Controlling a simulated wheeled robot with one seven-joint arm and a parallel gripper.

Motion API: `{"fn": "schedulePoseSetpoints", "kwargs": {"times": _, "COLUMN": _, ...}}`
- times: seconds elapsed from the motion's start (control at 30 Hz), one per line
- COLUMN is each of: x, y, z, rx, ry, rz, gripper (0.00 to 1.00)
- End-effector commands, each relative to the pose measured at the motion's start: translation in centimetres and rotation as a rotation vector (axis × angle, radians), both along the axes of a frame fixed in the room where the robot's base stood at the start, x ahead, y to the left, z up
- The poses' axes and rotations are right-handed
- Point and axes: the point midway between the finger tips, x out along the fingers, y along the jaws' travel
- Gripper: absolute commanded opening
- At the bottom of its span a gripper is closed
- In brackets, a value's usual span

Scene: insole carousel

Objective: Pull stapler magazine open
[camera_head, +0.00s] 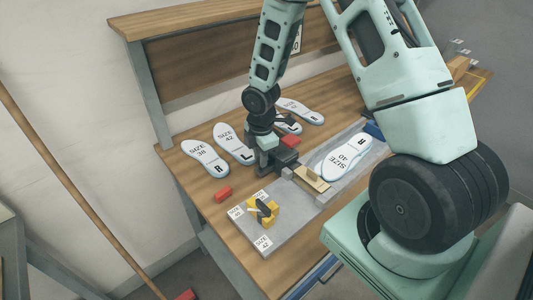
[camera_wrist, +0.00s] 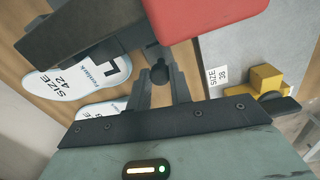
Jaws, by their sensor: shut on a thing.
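The stapler (camera_wrist: 80,32) is a dark body with a red part (camera_wrist: 200,14) in the wrist view, close in front of the camera. In the head view its dark body (camera_head: 286,163) and red part (camera_head: 291,141) sit beside the grey board, partly hidden by my gripper. A small black knob (camera_wrist: 160,75) shows below the stapler in the wrist view. My gripper (camera_wrist: 161,88) has its two fingers closed around this knob. How far the magazine is out cannot be told.
Several white insoles (camera_head: 205,157) lie left and behind; one more (camera_head: 347,157) lies on the grey board (camera_head: 330,200). A tan block (camera_head: 311,179) is beside the stapler. A yellow fixture (camera_head: 263,212) stands at the front, and a red block (camera_head: 222,194) lies left.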

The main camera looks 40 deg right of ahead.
Motion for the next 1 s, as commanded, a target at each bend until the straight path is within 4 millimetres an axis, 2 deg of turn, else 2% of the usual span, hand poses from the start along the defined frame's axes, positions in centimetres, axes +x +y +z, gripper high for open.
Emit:
{"fn": "schedulePoseSetpoints", "kwargs": {"times": 0.03, "x": 0.1, "y": 1.4, "z": -0.2, "rx": 0.001, "ry": -0.004, "rz": 0.008, "gripper": 0.0}}
{"fn": "schedulePoseSetpoints", "kwargs": {"times": 0.1, "x": 0.0, "y": 2.8, "z": -0.1, "rx": 0.001, "ry": -0.004, "rz": 0.007, "gripper": 0.0}}
{"fn": "schedulePoseSetpoints", "kwargs": {"times": 0.3, "x": -0.1, "y": 5.0, "z": 0.0, "rx": 0.001, "ry": -0.004, "rz": 0.002, "gripper": 0.0}}
{"fn": "schedulePoseSetpoints", "kwargs": {"times": 0.57, "x": -0.1, "y": 5.0, "z": 0.1, "rx": 0.002, "ry": -0.004, "rz": -0.001, "gripper": 0.0}}
{"fn": "schedulePoseSetpoints", "kwargs": {"times": 0.6, "x": -0.1, "y": 5.0, "z": 0.1, "rx": 0.001, "ry": -0.004, "rz": 0.0, "gripper": 0.24}}
{"fn": "schedulePoseSetpoints", "kwargs": {"times": 0.63, "x": -0.1, "y": 5.0, "z": 0.1, "rx": 0.001, "ry": -0.004, "rz": 0.0, "gripper": 0.3}}
{"fn": "schedulePoseSetpoints", "kwargs": {"times": 1.0, "x": -0.1, "y": 5.0, "z": 0.5, "rx": 0.001, "ry": -0.005, "rz": 0.0, "gripper": 0.3}}
